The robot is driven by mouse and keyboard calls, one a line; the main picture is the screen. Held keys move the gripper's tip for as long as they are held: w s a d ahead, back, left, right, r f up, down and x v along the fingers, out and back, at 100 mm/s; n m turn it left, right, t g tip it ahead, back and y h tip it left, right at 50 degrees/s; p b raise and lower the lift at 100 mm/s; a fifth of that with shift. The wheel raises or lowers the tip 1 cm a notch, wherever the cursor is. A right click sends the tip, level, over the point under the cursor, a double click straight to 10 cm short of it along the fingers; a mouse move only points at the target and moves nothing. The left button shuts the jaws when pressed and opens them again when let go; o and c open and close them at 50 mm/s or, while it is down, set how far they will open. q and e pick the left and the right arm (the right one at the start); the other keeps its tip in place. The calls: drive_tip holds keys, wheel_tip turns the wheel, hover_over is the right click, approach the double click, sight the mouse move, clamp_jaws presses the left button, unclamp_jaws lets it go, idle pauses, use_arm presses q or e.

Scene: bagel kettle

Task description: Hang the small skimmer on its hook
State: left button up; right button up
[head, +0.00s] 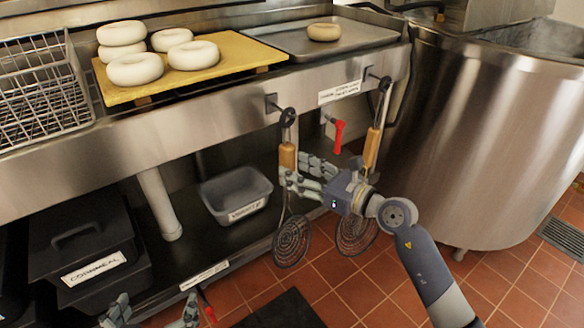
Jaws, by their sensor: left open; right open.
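A skimmer with a wooden handle (287,157) and a round spiral wire head (292,241) hangs upright, its black top ring at the left hook (271,103) on the counter's front. Its head looks slightly smaller than the other's. A second skimmer (371,148) hangs at the right hook (370,73); my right gripper and wrist hide part of it. My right gripper (295,174) is open, its fingers beside the first skimmer just below the wooden handle; contact cannot be told. My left gripper (150,315) is open and empty at the bottom edge, partly cut off.
A yellow board (235,58) with several bagels and a metal tray (355,38) with one bagel stand on the counter. A grey bin (237,190) and a black cornmeal box (85,245) are below. A red-handled valve (338,132) sits between the skimmers. A large steel kettle (480,140) stands right.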

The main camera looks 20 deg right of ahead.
drive_tip(key=v, duration=0.9)
drive_tip(key=shift+s, duration=0.3)
